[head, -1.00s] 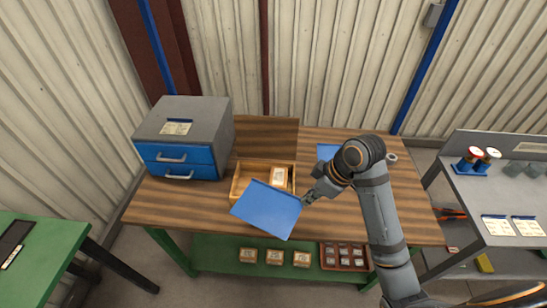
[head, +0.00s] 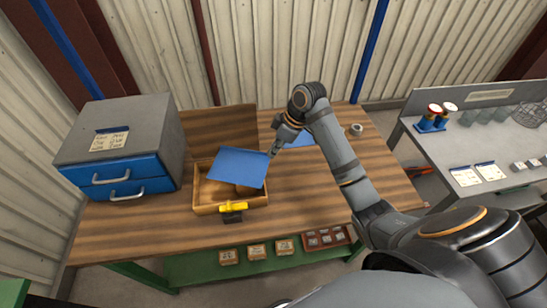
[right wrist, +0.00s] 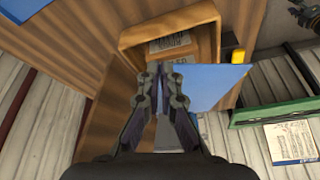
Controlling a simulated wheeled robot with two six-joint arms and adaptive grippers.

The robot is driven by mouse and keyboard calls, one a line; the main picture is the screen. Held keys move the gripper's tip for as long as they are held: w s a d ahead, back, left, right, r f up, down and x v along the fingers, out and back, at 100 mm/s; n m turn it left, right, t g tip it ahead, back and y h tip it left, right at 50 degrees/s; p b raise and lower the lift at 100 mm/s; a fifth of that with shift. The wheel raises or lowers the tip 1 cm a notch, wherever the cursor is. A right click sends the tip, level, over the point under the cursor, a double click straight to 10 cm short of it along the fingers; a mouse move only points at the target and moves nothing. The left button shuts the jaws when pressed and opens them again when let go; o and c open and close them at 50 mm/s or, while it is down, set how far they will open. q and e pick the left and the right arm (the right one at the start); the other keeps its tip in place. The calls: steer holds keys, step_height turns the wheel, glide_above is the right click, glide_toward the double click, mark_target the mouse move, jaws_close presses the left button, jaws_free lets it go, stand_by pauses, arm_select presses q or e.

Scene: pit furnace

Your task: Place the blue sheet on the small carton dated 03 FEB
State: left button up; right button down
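My right gripper (head: 273,152) is shut on the edge of a blue sheet (head: 238,167). The sheet is tilted over a wooden tray (head: 204,209) on the bench and hides part of its inside. In the right wrist view the gripper (right wrist: 160,88) has the sheet (right wrist: 206,84) between its fingers. A small carton with a printed label (right wrist: 172,44) sits in the tray there; I cannot read its date. In the head view the sheet largely covers this carton. A dark jointed part at the upper right of the wrist view may be my left gripper; its fingers are unclear.
A yellow-and-black item (head: 233,209) is at the tray's front wall. A blue-drawer cabinet (head: 121,150) stands left. Small cartons (head: 257,251) and a brown tray (head: 325,238) are on the lower shelf. The bench's front right is clear.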

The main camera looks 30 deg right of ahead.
step_height(320, 180, down, 6)
steer(key=w+d+p, duration=0.1)
steer(key=w+p, duration=0.1)
steer(key=shift+d+f, duration=0.2)
steer(key=shift+d, duration=0.1)
steer(key=c, duration=1.5)
jaws_free()
arm_select(q)
steer(key=shift+s+r, duration=0.3)
steer(key=shift+r, duration=0.3)
steer(key=shift+s+r, duration=0.3)
steer(key=shift+r, duration=0.25)
step_height(320, 180, down, 3)
steer(key=b, duration=0.2)
steer(key=shift+s+r+b, duration=0.1)
steer(key=shift+s+b, duration=0.05)
steer(key=shift+b, duration=0.25)
arm_select(e)
steer(key=v, duration=1.2)
